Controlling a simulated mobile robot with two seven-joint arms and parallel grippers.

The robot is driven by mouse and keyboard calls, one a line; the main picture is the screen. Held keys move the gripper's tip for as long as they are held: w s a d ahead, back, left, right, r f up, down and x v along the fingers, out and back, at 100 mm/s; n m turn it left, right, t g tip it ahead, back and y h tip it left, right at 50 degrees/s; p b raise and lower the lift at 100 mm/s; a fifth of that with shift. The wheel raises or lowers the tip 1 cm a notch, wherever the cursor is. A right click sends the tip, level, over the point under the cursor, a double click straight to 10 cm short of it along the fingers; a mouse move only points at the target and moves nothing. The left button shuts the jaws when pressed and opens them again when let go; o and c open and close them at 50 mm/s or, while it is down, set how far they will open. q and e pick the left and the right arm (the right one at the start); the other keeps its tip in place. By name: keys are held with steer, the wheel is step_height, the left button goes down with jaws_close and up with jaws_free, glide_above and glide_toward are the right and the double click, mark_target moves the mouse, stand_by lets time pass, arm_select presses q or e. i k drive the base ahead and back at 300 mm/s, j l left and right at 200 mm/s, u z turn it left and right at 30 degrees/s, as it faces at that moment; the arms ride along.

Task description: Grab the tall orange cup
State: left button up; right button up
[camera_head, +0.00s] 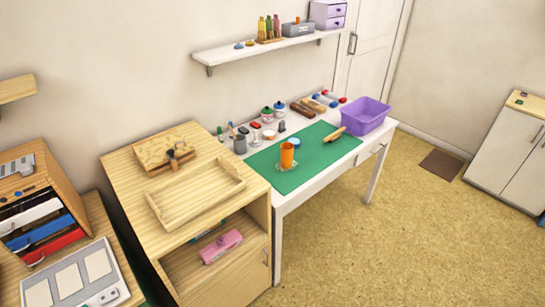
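The tall orange cup (287,156) stands upright on the green mat (318,155) on the white table (293,201). It is near the mat's front left part, with a small pale piece around or under its base; I cannot tell which. A small blue and white item (294,143) shows just behind it. Neither of my grippers is in the head view.
A purple basket (364,117) stands at the table's right end. A grey cup with pens (240,145), small jars and bottles line the back. A wooden cabinet with a tray (196,193) adjoins the table's left. The floor (400,240) in front is clear.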

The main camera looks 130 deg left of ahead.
mark_target(287, 148)
steer(key=u, duration=5.15)
steer(key=l+u, duration=0.25)
steer(key=u, duration=0.15)
steer(key=i+l+u, duration=0.1)
steer(key=l+u, duration=0.45)
steer(key=u, duration=0.25)
steer(key=l+u, duration=0.25)
steer(key=k+l+u, duration=0.2)
steer(key=l, duration=0.15)
steer(key=k+l+u, duration=0.1)
steer(key=l+u, duration=0.15)
steer(key=k+l+u, duration=0.1)
steer(key=l, duration=0.25)
steer(key=k+l, duration=0.2)
steer(key=l, duration=0.15)
steer(key=k+l+u, duration=0.15)
steer(key=l, duration=0.2)
